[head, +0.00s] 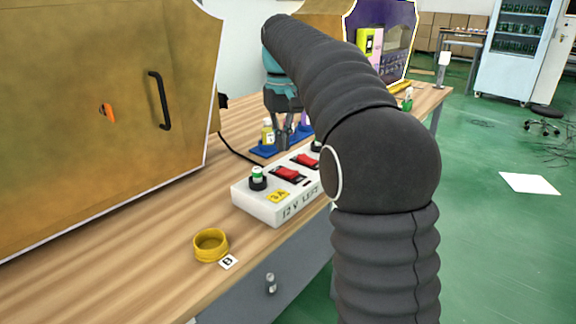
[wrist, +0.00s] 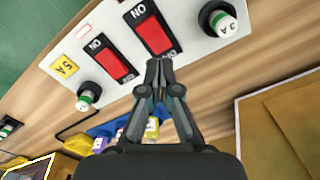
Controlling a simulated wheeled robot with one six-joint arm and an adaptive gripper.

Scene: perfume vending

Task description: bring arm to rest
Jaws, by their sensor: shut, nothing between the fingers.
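My arm, in a dark ribbed sleeve, reaches over the wooden table in the head view and bends down at its far end.
A brass-coloured cabinet (head: 90,110) stands at the left. A yellow ring (head: 210,246) sits by label B (head: 228,262). Small bottles (wrist: 152,130) stand in a blue tray (wrist: 104,130). The green floor (head: 490,235) at the right is mostly clear.

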